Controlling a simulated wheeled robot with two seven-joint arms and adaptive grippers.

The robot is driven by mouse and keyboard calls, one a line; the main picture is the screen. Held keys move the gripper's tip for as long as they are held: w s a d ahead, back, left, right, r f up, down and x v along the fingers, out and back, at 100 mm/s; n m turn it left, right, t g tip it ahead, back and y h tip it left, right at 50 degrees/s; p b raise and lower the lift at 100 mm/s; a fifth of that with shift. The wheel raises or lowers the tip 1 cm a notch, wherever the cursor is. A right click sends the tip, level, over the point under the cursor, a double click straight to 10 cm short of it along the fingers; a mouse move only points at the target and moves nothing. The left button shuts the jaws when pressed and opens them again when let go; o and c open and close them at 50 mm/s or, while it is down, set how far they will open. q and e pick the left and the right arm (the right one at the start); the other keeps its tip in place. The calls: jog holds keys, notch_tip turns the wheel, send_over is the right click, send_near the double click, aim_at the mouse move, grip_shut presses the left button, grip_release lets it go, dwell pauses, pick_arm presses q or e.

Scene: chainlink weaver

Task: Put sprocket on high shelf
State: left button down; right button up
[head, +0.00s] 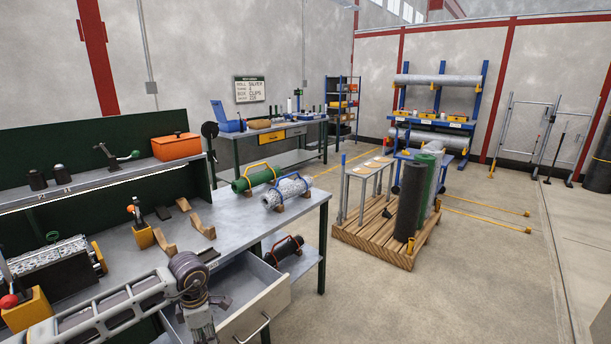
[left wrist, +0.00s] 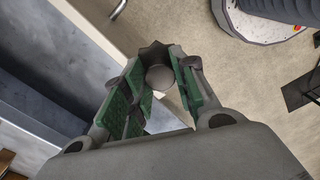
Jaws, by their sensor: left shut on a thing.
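My left gripper (head: 202,327) is at the bottom of the head view, beside the open drawer (head: 262,309) of the workbench. In the left wrist view, the green-padded fingers of my left gripper (left wrist: 160,84) are shut on a dark grey toothed sprocket (left wrist: 157,57). I cannot make out the sprocket in the head view. A raised shelf (head: 98,188) runs along the green back panel of the workbench at left. My right gripper is not in view.
The workbench top (head: 236,213) holds wooden cradles, an orange-based tool (head: 142,233), a green roll (head: 256,176) and a mesh roll (head: 286,191). The orange box (head: 177,146) takes up the shelf's right end. Bare shelf lies between the shelf's items.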

pick_arm(q)
jog(key=m, duration=0.2)
jog(key=shift+s+d+m, duration=0.1)
jog(key=shift+d+m, duration=0.2)
jog(key=shift+d, duration=0.05)
jog(key=m, duration=0.2)
jog(key=shift+s+d+m, duration=0.15)
jog(key=shift+d+m, duration=0.15)
jog(key=m, duration=0.3)
jog(key=d+m, duration=0.1)
jog(key=m, duration=0.1)
jog(key=shift+s+f+p, duration=0.1)
jog(key=shift+s+p, duration=0.25)
jog(key=shift+p, duration=0.05)
jog(key=d+m, duration=0.1)
jog(key=m, duration=0.3)
jog(key=s+m, duration=0.1)
jog(key=m, duration=0.3)
jog(key=d+m+p, duration=0.1)
jog(key=m, duration=0.3)
jog(key=shift+s+d+f+m, duration=0.2)
jog(key=shift+s+d+m, duration=0.1)
jog(key=shift+s, duration=0.1)
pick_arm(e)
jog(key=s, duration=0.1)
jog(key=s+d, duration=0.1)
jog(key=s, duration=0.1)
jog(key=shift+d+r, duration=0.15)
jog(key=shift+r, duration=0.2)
